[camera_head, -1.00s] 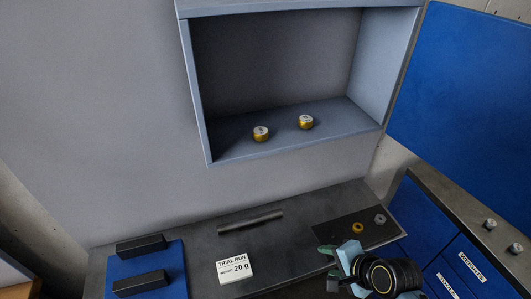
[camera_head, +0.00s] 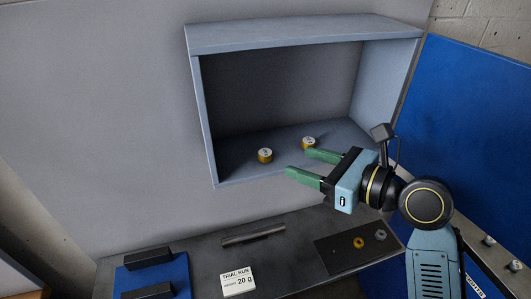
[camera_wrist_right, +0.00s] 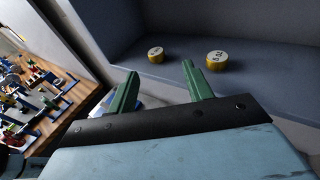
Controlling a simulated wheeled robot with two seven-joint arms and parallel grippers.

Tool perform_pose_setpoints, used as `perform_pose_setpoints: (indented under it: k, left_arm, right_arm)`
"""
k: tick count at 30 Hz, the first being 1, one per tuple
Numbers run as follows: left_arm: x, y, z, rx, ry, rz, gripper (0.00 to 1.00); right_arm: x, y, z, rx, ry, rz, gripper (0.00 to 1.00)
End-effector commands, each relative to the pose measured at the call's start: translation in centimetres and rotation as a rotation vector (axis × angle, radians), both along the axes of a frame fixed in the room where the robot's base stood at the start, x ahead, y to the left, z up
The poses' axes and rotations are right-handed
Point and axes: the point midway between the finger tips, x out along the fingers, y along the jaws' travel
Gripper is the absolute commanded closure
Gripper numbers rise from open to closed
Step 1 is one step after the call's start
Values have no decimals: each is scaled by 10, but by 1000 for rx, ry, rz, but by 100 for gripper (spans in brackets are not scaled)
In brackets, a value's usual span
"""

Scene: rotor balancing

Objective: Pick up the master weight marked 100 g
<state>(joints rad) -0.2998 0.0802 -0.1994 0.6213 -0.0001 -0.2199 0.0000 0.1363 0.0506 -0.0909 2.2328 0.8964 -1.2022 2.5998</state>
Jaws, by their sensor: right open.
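Two short brass weights with pale marked tops stand upright in the open wall shelf: a left one (camera_head: 265,155) and a right one (camera_head: 309,142). The wrist view shows the left weight (camera_wrist_right: 155,55) and the right weight (camera_wrist_right: 217,57) too. Their marks are too small for me to read surely, so I cannot tell which is 100 g. My right gripper (camera_head: 299,162) is open and empty, its green fingers pointing towards the shelf. In the wrist view both weights lie beyond its fingertips (camera_wrist_right: 159,69), apart from them. My left gripper is not in view.
The shelf (camera_head: 217,120) has side walls, a top and a front edge around the weights. Below, the bench holds a grey bar (camera_head: 254,233), a "TRIAL RUN 20 g" card (camera_head: 237,282), a blue stand (camera_head: 175,275) and a dark mat (camera_head: 335,255) with two small rings.

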Motion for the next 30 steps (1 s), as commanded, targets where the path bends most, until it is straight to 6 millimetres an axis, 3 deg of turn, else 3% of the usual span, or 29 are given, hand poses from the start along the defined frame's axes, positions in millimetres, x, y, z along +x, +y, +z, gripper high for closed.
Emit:
perform_pose_setpoints:
  k: [6, 13, 21, 30]
  left_arm:
    - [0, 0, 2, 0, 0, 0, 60]
    - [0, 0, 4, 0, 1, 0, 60]
    - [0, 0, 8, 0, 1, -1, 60]
    - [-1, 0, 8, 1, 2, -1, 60]
  right_arm:
    - [22, 29, -7, 1, 1, 0, 49]
    - [31, 43, -10, -2, -1, 0, 49]
    - [49, 75, -18, -2, 0, -1, 49]
    - [53, 80, -20, -3, 0, -1, 49]
